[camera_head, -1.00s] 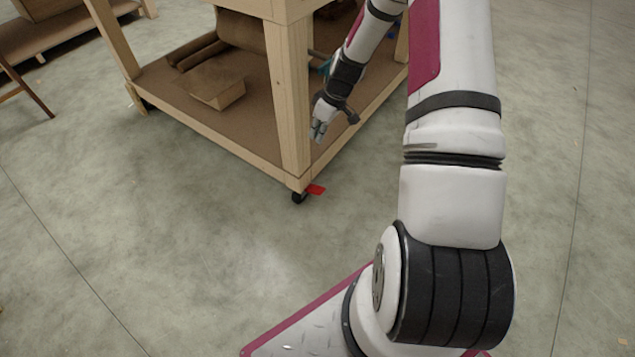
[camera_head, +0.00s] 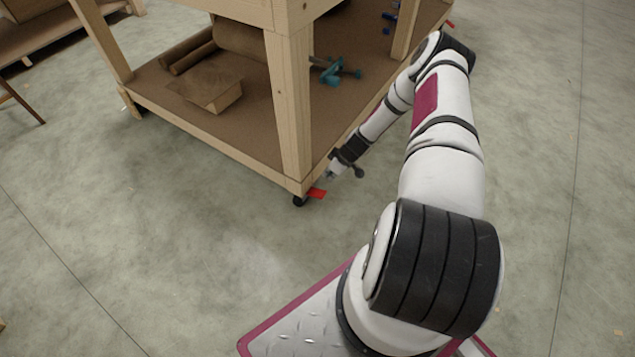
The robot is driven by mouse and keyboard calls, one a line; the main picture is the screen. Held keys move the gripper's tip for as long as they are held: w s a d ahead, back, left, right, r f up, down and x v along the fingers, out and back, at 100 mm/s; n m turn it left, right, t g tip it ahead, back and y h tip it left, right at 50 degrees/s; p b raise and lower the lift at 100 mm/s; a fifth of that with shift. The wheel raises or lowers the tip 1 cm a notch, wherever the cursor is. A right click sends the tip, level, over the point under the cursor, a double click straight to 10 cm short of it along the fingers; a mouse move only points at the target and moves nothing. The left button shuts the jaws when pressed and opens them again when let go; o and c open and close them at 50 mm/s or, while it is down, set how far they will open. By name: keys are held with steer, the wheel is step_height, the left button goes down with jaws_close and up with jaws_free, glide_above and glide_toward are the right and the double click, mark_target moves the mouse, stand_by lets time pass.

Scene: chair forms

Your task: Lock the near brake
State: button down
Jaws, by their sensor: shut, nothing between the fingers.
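The near brake is a red pedal (camera_head: 317,193) on the black caster (camera_head: 299,201) under the near corner of the wooden workbench (camera_head: 220,143). The pedal sticks out to the right of the corner post. My gripper (camera_head: 331,176) is shut and empty, just above and slightly right of the pedal, beside the bench's lower edge. It looks apart from the pedal, though the small gap is hard to judge. Another red pedal (camera_head: 450,24) shows at the far right corner of the bench.
The bench's lower shelf holds a cardboard box (camera_head: 207,93), brown rolls (camera_head: 190,57) and teal clamps (camera_head: 334,72). The corner post (camera_head: 289,110) rises beside my gripper. The concrete floor in front and to the left is clear.

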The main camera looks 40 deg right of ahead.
steer(key=shift+s+f, duration=0.1)
steer(key=shift+f, duration=0.7)
steer(key=shift+f, duration=0.1)
steer(key=b, duration=0.4)
glide_toward(317, 191)
steer(key=x, duration=0.5)
steer(key=shift+a, duration=0.1)
